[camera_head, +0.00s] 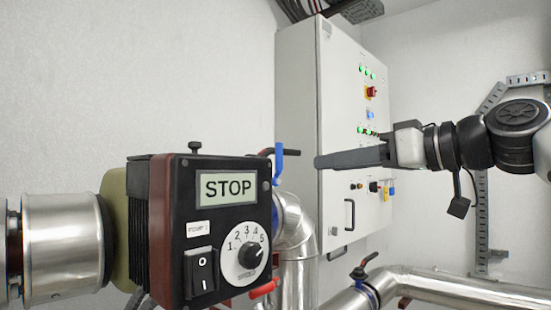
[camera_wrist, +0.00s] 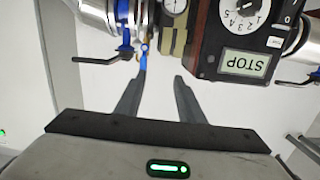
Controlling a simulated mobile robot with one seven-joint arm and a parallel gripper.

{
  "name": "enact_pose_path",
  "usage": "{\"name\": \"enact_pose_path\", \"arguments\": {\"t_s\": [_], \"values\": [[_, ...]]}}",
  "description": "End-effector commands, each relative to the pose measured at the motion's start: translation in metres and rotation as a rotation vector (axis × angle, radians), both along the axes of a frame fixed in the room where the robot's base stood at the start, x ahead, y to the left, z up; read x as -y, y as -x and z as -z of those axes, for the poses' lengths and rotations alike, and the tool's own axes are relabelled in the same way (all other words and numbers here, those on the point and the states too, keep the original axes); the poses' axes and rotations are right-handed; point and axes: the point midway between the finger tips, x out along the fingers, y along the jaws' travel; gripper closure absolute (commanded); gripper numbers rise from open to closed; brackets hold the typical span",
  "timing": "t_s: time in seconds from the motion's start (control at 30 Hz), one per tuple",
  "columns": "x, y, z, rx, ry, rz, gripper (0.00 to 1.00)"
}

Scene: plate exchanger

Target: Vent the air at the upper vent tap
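A small tap with a blue lever handle (camera_wrist: 143,58) and a brass body shows in the wrist view; it looks like the vent tap. In the head view a blue handle (camera_head: 279,162) stands upright just right of the pump's control box. My gripper (camera_wrist: 160,76) is open, with a gap between its fingers and nothing held. In the wrist view the left fingertip appears beside or overlapping the end of the blue handle; I cannot tell whether they touch. In the head view my gripper (camera_head: 319,162) points left, its tip a little right of the blue handle.
The pump control box (camera_head: 225,228) reads STOP. A black-levered blue valve (camera_wrist: 124,47) sits beside the tap. A grey cabinet (camera_head: 296,120) stands behind my gripper. Steel pipes (camera_head: 460,285) and another valve (camera_head: 359,272) lie lower right. A gauge (camera_wrist: 175,5) shows at the wrist view's top.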

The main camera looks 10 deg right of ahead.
Motion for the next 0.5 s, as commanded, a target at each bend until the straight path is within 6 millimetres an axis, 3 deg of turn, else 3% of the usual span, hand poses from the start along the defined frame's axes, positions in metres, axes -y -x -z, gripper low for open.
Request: {"name": "enact_pose_path", "arguments": {"t_s": [0.1, 0.23, 0.5], "values": [[0.022, -0.022, -0.018, 0.067, -0.025, -0.007, 0.65], [0.031, -0.033, -0.025, 0.096, -0.031, -0.005, 0.65], [0.011, -0.062, -0.026, 0.095, -0.029, -0.006, 0.65]]}}
